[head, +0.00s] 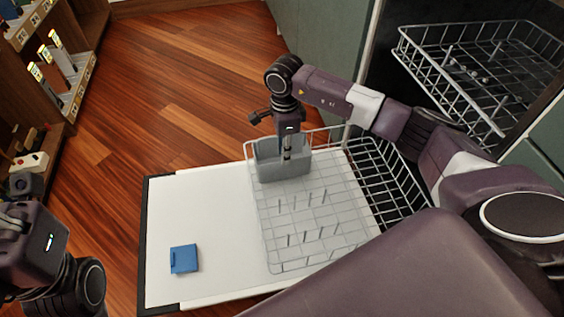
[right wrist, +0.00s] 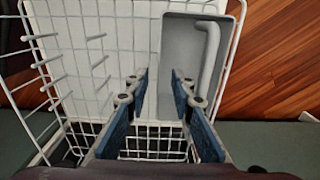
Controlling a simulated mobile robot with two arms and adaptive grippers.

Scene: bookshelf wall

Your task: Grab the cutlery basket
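The grey cutlery basket (head: 268,168) stands at the far left end of the white wire dishwasher rack. My right gripper (head: 287,152) points down over the basket in the head view and covers part of it. In the right wrist view the basket (right wrist: 177,50) shows at the upper middle, with its light grey handle (right wrist: 209,55) running along it. The right gripper's two blue-padded fingers (right wrist: 160,80) are apart with nothing between them; the handle lies right of them. My left gripper (head: 25,185) is at the left edge, far from the basket; its fingers are not clear.
The lower rack (head: 310,215) sits over the open white dishwasher door (head: 205,215). A blue block (head: 184,259) lies on the door. An upper wire rack (head: 480,75) is at the right. A bookshelf (head: 75,70) stands at the left, with bare wooden floor between.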

